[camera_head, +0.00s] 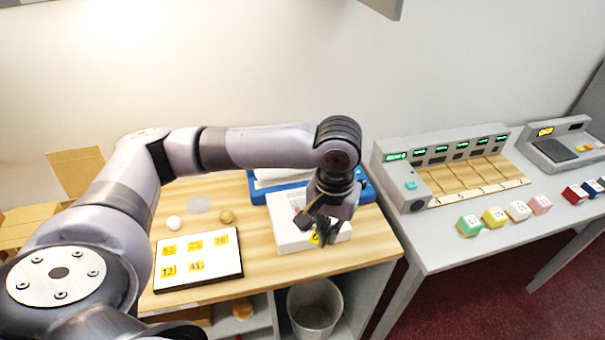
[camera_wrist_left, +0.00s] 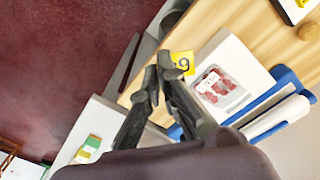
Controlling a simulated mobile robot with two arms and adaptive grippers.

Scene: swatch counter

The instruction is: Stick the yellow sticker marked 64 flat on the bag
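The yellow sticker (camera_wrist_left: 182,62) is at the tips of my left gripper (camera_wrist_left: 158,73), whose fingers are nearly together on it. One digit reads like a 9 or an upside-down 6; a finger partly hides the other. In the head view the sticker (camera_head: 315,239) is a small yellow patch at the left gripper (camera_head: 324,236). The bag (camera_wrist_left: 220,88), clear with red contents and a white label, lies on a white box (camera_wrist_left: 236,56). The sticker is beside the bag in the wrist view, apart from it. In the head view my gripper largely hides the bag. My right gripper is out of view.
A white board (camera_head: 200,280) with several yellow number stickers lies left on the wooden counter. A white ball (camera_head: 174,223) and a tan ball (camera_head: 227,216) are nearby. A bin (camera_head: 314,305) stands below; a grey machine (camera_head: 410,200) is right.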

